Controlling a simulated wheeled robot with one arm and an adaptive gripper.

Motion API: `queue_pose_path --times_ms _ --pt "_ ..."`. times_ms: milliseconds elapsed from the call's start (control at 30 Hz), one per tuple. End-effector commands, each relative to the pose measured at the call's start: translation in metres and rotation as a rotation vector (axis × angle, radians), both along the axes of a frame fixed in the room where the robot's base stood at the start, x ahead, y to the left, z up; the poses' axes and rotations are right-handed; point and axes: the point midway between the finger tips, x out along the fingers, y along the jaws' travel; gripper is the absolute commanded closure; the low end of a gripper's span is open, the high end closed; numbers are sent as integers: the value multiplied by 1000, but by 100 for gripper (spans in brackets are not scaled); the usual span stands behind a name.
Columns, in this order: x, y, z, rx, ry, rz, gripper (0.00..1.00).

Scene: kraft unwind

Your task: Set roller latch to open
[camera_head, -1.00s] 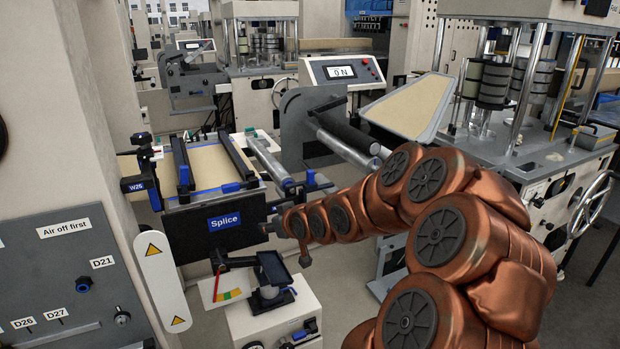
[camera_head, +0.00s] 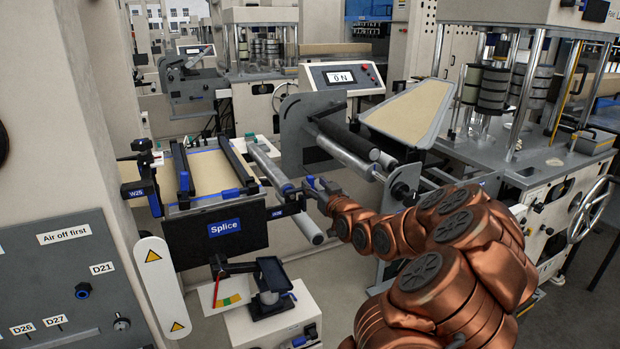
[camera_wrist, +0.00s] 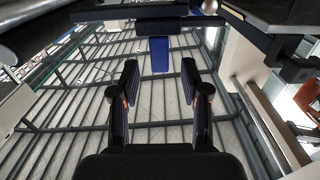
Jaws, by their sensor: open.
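The roller latch appears to be the small blue tab (camera_head: 310,183) at the near end of the metal roller, right of the Splice panel (camera_head: 224,228). In the wrist view a blue tab (camera_wrist: 159,55) hangs from a dark bar, centred beyond my fingertips. My gripper (camera_wrist: 160,80) is open, with nothing visible between its fingers. In the head view my gripper (camera_head: 319,191) is close beside the blue tab; whether they touch cannot be told. My fingers partly hide the latch there.
Metal rollers (camera_head: 343,150) and a grey side plate (camera_head: 303,135) stand just behind my gripper. A W25 bracket (camera_head: 140,188) is on the left. A small stand (camera_head: 270,290) and a white cabinet are below. A dark bracket (camera_wrist: 290,65) shows at upper right in the wrist view.

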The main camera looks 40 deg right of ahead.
Motion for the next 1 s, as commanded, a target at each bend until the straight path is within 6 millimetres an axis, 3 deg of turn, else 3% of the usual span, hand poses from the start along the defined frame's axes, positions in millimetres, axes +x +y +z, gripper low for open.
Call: queue_pose_path --times_ms 300,767,1000 --pt "29 -9 0 1 3 1 54" --pt "36 -12 0 0 1 -1 54" --pt "36 -12 -1 1 2 -1 78"
